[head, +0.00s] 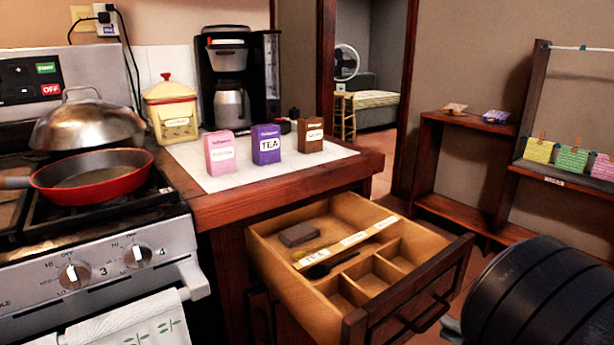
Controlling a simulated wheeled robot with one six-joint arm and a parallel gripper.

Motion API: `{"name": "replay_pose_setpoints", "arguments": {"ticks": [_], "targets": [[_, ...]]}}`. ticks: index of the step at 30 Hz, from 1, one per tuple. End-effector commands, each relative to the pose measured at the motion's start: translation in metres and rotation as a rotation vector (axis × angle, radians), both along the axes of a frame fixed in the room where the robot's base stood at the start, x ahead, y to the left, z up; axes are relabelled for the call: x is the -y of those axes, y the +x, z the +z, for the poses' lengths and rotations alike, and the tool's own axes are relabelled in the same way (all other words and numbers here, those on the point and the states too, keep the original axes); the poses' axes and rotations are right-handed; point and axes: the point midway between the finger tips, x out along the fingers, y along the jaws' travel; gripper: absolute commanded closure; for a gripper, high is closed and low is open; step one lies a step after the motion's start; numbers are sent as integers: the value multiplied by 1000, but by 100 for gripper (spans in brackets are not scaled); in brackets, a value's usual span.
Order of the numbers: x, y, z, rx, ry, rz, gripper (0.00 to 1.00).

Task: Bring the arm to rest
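My gripper is not in view, so its opening and anything in it cannot be told. A large dark, ribbed round form fills the lower right corner of the head view. It looks like a link of my arm, close to the camera, but I cannot be sure. It stands to the right of the open drawer (404,306) and overlaps the floor in the picture.
The drawer is pulled out, with a dark block (299,235) and a black utensil (318,271) inside. Three boxes, including the purple tea box (267,150), stand on the counter (290,196). A red pan (130,181) is on the stove. A shelf (464,121) stands right.

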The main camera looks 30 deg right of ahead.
Motion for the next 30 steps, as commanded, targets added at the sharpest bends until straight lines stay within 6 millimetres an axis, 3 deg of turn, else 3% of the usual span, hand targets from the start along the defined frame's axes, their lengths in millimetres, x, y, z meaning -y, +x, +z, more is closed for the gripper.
{"name": "replay_pose_setpoints", "arguments": {"ticks": [6,12,30], "targets": [[-3,31,-8,0,-1,3,86],[-4,46,-10,0,0,1,86],[-6,48,-13,-7,18,3,86]]}}
